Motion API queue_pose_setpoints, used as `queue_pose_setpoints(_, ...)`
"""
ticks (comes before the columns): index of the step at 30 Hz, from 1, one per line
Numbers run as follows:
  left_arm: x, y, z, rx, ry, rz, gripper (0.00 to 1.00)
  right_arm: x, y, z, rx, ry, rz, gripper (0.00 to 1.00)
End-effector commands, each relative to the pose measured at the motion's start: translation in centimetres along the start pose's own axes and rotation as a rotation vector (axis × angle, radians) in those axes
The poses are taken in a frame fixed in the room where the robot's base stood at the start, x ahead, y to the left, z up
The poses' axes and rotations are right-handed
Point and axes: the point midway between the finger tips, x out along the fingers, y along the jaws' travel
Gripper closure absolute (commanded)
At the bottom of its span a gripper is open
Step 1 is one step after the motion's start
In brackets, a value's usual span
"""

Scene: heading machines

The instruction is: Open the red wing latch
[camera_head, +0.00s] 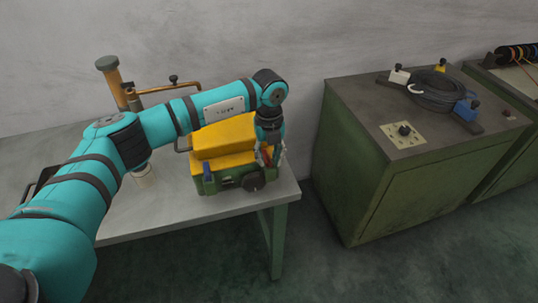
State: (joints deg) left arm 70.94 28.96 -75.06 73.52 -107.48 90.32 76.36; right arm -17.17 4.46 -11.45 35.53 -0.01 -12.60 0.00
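A machine with a yellow cover (225,138) over a green body (230,182) stands on the grey table near its right end. A blue latch-like part (208,174) shows on its front left, and a dark round knob (253,181) on its front right. My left gripper (270,160) points down at the right end of the machine, with its fingers spread apart. The red wing latch is not clearly visible; the fingers cover that end of the machine. Whether they touch anything is too small to tell. My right gripper is out of view.
The grey table (150,215) has free room at its front. A brown post (112,80) with a bent rod stands behind my arm.

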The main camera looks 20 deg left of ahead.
Motion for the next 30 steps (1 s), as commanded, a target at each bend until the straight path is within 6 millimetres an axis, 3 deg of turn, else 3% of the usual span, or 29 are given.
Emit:
queue_pose_setpoints(1, 0.0, 0.0, 0.0, 0.0, 0.0, 0.0, 0.74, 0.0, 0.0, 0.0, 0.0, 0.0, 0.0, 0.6)
queue_pose_setpoints(7, 0.0, 0.0, 0.0, 0.0, 0.001, 0.0, 1.0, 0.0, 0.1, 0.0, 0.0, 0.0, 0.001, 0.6)
queue_pose_setpoints(20, 0.2, 0.0, -0.1, 0.009, 0.002, 0.002, 1.0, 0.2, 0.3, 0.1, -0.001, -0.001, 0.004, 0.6)
queue_pose_setpoints(30, 0.6, 0.0, -0.1, 0.154, 0.003, 0.002, 1.0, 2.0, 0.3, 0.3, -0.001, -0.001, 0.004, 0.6)
